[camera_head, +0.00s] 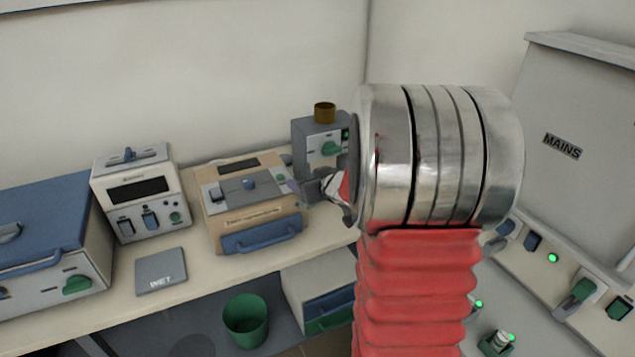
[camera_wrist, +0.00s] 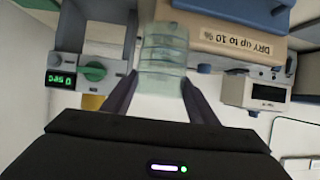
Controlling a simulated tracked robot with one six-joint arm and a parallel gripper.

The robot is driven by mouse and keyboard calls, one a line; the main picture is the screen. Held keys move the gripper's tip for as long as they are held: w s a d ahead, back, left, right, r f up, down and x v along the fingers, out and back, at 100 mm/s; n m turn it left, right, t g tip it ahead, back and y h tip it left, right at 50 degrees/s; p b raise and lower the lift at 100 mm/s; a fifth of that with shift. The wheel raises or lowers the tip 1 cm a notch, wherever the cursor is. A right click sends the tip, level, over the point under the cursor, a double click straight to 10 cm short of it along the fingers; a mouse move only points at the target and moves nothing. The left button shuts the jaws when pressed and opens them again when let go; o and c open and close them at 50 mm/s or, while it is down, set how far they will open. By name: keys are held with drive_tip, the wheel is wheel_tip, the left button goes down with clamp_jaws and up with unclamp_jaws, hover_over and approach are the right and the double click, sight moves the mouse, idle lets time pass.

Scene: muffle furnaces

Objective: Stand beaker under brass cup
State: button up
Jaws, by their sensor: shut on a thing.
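The clear glass beaker (camera_wrist: 163,50) is between the tips of my gripper (camera_wrist: 161,84) in the wrist view, and the jaws are shut on it. In the head view my gripper (camera_head: 302,189) is partly hidden behind my own arm, and the beaker there is too small to make out clearly. The brass cup (camera_head: 325,112) sits on top of a grey unit (camera_head: 309,140) with a green knob, at the back of the bench. The cup (camera_wrist: 92,102) also shows in the wrist view, left of my gripper. The beaker is close beside the grey unit; whether they touch, I cannot tell.
A tan box (camera_head: 225,237) labelled "DRY up to 10 %" in the wrist view stands left of the grey unit. A white instrument (camera_head: 138,190), a blue-topped furnace (camera_head: 45,235) and a "WET" pad (camera_head: 161,271) are further left. A green bin (camera_head: 246,322) is below.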

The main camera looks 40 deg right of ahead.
drive_tip(key=w+a+r+n+y, duration=0.1)
drive_tip(key=w+a+r+y, duration=0.1)
drive_tip(key=a, duration=0.8)
drive_tip(key=w+a+r+n+y, duration=0.2)
drive_tip(key=a, duration=0.7)
drive_tip(key=w+a+r+n+y, duration=0.1)
drive_tip(key=w+a+n, duration=0.1)
drive_tip(key=a, duration=0.8)
drive_tip(key=shift+w+a+r+y, duration=0.3)
drive_tip(key=shift+w+r+y, duration=0.1)
drive_tip(key=shift+w, duration=0.2)
